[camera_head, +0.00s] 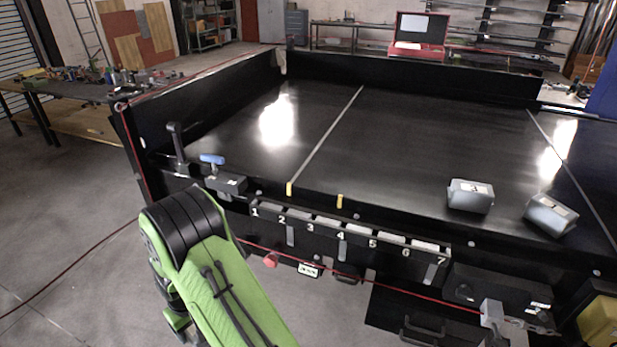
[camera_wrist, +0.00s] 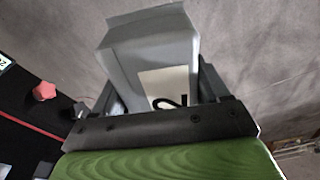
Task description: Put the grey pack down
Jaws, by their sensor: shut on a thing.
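The grey pack (camera_wrist: 150,48) is between the fingers of my gripper (camera_wrist: 160,88) in the wrist view. In the head view my green arm reaches down out of the bottom edge, and neither my gripper nor the held pack shows there.
A wide black conveyor (camera_head: 400,130) has two other grey packs, one (camera_head: 470,195) left of the other (camera_head: 551,213). Numbered slots (camera_head: 345,232) line its front edge. A red knob (camera_wrist: 45,90) is left of my gripper. The belt's middle is clear.

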